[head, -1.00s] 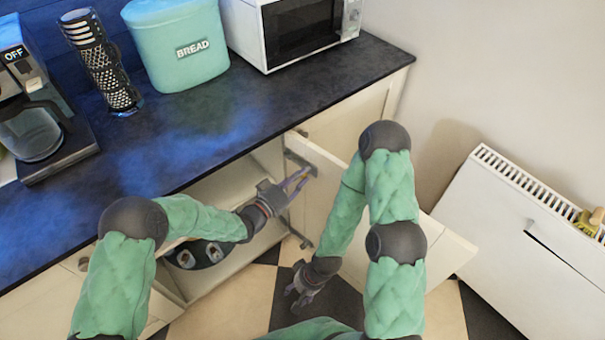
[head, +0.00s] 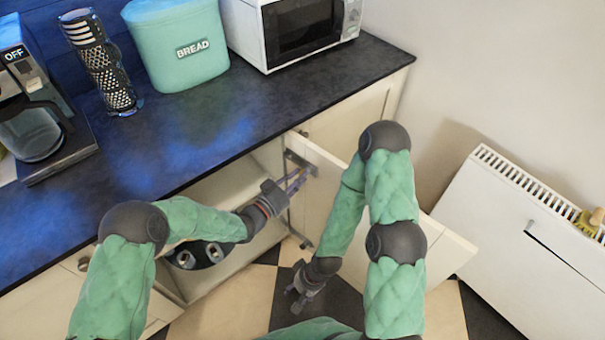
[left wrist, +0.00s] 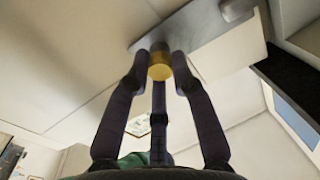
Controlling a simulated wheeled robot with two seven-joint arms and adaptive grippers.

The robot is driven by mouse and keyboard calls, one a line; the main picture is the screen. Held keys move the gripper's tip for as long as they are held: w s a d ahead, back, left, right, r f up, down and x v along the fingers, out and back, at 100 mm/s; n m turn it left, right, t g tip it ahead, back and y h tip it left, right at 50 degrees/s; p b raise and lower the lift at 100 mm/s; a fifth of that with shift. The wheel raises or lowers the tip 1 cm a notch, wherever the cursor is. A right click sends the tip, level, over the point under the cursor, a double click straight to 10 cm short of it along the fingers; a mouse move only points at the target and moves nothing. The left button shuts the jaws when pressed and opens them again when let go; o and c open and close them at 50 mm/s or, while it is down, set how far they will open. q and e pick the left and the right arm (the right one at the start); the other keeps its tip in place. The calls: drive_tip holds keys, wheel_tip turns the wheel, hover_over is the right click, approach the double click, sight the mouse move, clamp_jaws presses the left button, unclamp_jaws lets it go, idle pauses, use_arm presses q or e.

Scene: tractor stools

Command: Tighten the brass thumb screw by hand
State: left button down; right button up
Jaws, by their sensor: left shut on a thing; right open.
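The brass thumb screw (left wrist: 160,68) shows in the left wrist view as a short yellow cylinder at a grey metal hinge plate (left wrist: 200,28). My left gripper (left wrist: 160,75) has its fingers closed around the screw. In the head view my left gripper (head: 297,180) is at the upper hinge on the inside of the open cabinet door (head: 318,190); the screw is too small or hidden to make out there. My right gripper (head: 300,292) hangs low over the floor, open and empty, apart from the door.
The open cabinet (head: 225,187) holds dark items with metallic round ends (head: 200,255). Above it, the dark countertop (head: 190,140) carries a bread bin (head: 180,45), a microwave (head: 300,30) and a coffee maker (head: 35,120). A white heater (head: 530,240) stands by the wall at right.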

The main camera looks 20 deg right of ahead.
use_arm(q)
drive_tip(key=m, duration=0.4)
drive_tip(key=m, duration=0.5)
idle(0.4)
drive_tip(key=c, duration=1.4)
unclamp_jaws()
